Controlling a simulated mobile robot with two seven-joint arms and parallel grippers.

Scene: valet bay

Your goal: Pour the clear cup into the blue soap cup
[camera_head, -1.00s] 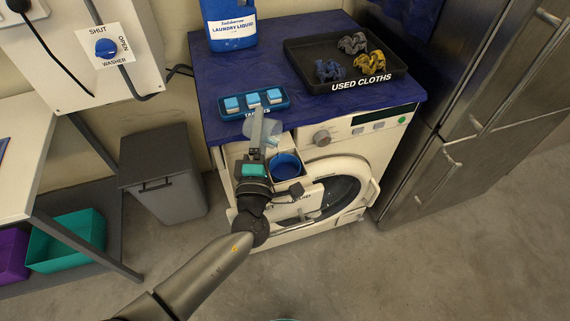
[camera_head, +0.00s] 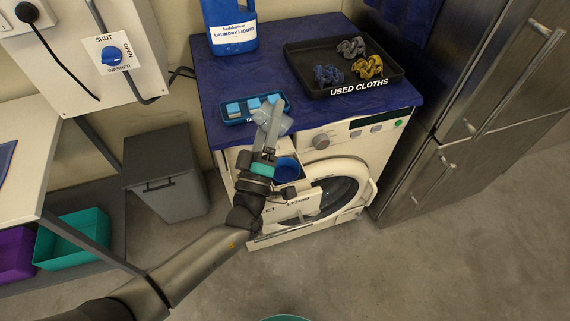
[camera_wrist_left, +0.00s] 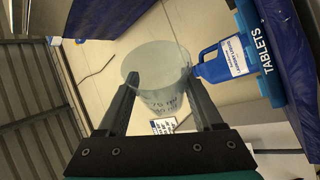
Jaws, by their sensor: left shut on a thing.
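My left gripper (camera_head: 268,122) is shut on the clear cup (camera_head: 284,122). In the left wrist view the clear cup (camera_wrist_left: 158,68) sits between the two fingers (camera_wrist_left: 160,85), with dark markings on its side. I cannot tell its exact tilt or what is in it. The blue soap cup (camera_head: 288,168) sits in the open drawer at the washer's upper left, below and right of the gripper in the head view. The clear cup is apart from it. My gripper and wrist hide part of the drawer. My right gripper is not in view.
The tablets tray (camera_head: 237,112) is close behind the clear cup on the blue washer top (camera_head: 300,102). The laundry liquid jug (camera_head: 230,27) and used cloths tray (camera_head: 310,88) stand farther back. A grey bin (camera_head: 168,172) is left of the washer (camera_head: 368,150), a fridge right.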

